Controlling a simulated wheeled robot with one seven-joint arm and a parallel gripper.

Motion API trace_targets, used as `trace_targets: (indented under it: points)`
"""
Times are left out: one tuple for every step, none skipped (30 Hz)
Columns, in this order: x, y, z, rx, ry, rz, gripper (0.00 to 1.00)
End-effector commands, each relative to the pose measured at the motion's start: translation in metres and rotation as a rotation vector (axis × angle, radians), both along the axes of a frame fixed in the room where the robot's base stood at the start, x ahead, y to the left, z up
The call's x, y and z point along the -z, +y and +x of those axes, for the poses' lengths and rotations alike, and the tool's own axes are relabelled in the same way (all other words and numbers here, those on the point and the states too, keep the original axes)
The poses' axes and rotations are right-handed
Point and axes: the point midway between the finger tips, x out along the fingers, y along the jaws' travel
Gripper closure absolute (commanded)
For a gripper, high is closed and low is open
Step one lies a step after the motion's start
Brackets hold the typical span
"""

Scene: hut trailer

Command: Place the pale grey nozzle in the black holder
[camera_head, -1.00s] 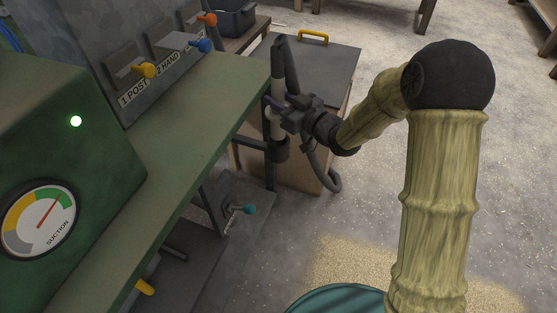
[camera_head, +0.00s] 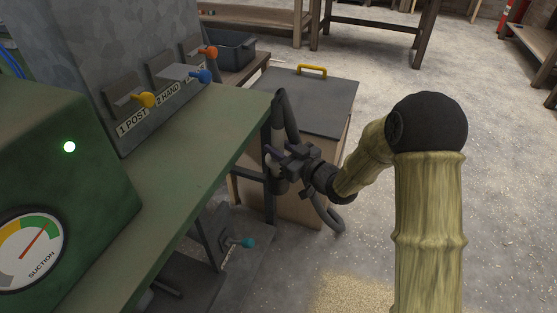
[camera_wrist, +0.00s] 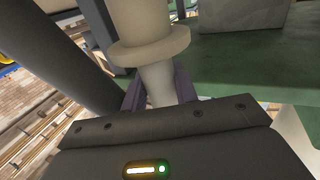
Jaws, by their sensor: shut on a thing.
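The pale grey nozzle (camera_head: 278,137) stands about upright beside the corner of the green bench. My gripper (camera_head: 277,157) is shut on it, with a purple finger on either side. In the wrist view the nozzle (camera_wrist: 157,80) has a wide collar (camera_wrist: 152,50) just beyond my fingers (camera_wrist: 158,92). A dark hose (camera_head: 291,108) arches at the nozzle's top. The black holder (camera_head: 281,187) is on the dark post, right below my gripper. My gripper partly hides it, and I cannot tell whether the nozzle's lower end is inside it.
The green bench (camera_head: 205,135) is close on the left, with coloured levers above it. A wooden box with a grey lid (camera_head: 310,98) and yellow handle stands just behind the nozzle. A teal-knobbed lever (camera_head: 248,243) is below. The floor to the right is open.

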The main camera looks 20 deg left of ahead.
Motion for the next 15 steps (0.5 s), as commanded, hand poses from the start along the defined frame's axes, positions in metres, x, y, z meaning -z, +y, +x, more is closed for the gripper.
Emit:
trace_targets:
  points:
    - [0.013, 0.0, 0.0, 0.0, 0.002, 0.0, 1.0]
    - [0.019, 0.0, 0.0, -0.001, 0.001, 0.0, 1.0]
    - [0.026, 0.0, 0.0, -0.001, 0.001, 0.0, 1.0]
    - [0.031, 0.001, 0.0, -0.001, 0.001, 0.0, 1.0]
    - [0.035, 0.001, 0.0, -0.001, 0.001, 0.0, 1.0]
    - [0.038, 0.001, 0.0, -0.001, 0.001, 0.0, 1.0]
    - [0.04, 0.001, 0.0, -0.001, 0.0, 0.001, 1.0]
    - [0.041, 0.0, 0.0, -0.001, 0.0, 0.001, 1.0]
    - [0.041, 0.0, 0.0, 0.0, -0.002, 0.001, 1.0]
    - [0.04, 0.0, 0.0, 0.0, -0.002, 0.001, 1.0]
    - [0.04, 0.0, 0.0, 0.0, -0.002, 0.001, 1.0]
    - [0.039, 0.0, 0.0, 0.0, -0.002, 0.001, 1.0]
    - [0.039, 0.0, 0.0, 0.0, -0.002, 0.001, 1.0]
    - [0.039, 0.0, 0.0, 0.0, -0.002, 0.001, 1.0]
    - [0.039, 0.0, 0.0, 0.0, -0.002, 0.001, 1.0]
